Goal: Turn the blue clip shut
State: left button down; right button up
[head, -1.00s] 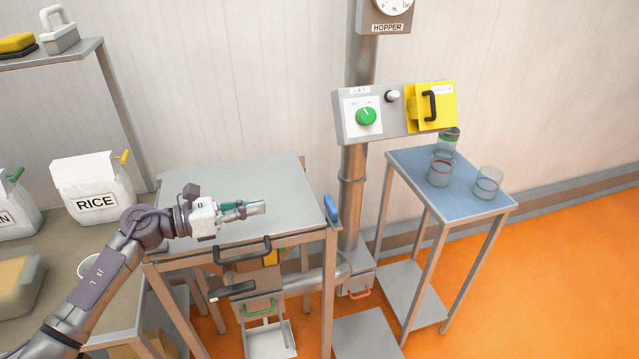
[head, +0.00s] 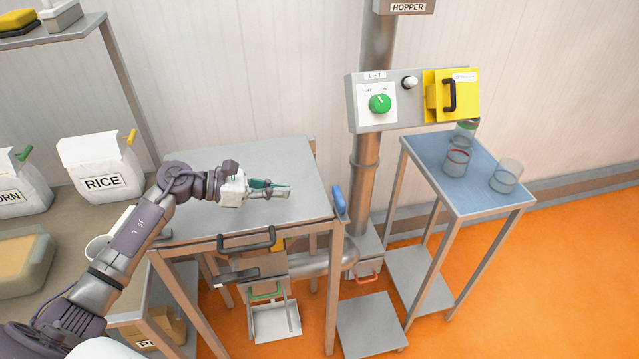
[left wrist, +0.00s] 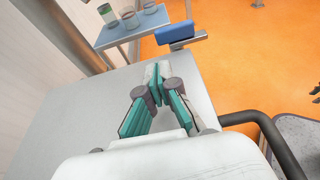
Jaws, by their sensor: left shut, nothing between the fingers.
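The blue clip (head: 339,199) stands at the right edge of the metal table, beside the steel pipe. In the left wrist view the blue clip (left wrist: 178,33) shows beyond the table's far edge, with a grey bracket under it. My left gripper (head: 287,191) is shut and empty above the tabletop, to the left of the clip and apart from it. In the left wrist view its fingertips (left wrist: 155,76) meet, pointing toward the side where the clip is.
The metal table (head: 240,160) is bare, with a black handle (head: 247,241) at its front. A control box (head: 412,100) with a green knob hangs on the pipe (head: 365,190). A blue-topped table (head: 480,185) with jars stands right.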

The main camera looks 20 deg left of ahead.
aim_at(320, 200)
pick_arm(q)
jog(key=p+x, duration=0.1)
jog(key=x, duration=0.1)
jog(key=p+x, duration=0.1)
jog(key=x, duration=0.2)
jog(key=r+p+x, duration=0.1)
jog(key=x, duration=0.2)
jog(key=shift+w+d, duration=0.1)
jog(key=shift+w+d+f+p, duration=0.15)
jog(key=shift+w+d+p, duration=0.2)
jog(key=shift+d, duration=0.2)
pick_arm(e)
jog(key=shift+s+d+r, duration=0.1)
jog(key=shift+s+r, duration=0.05)
jog(key=shift+r, duration=0.95)
jog(key=shift+s+r, duration=0.1)
jog(key=shift+r, duration=0.95)
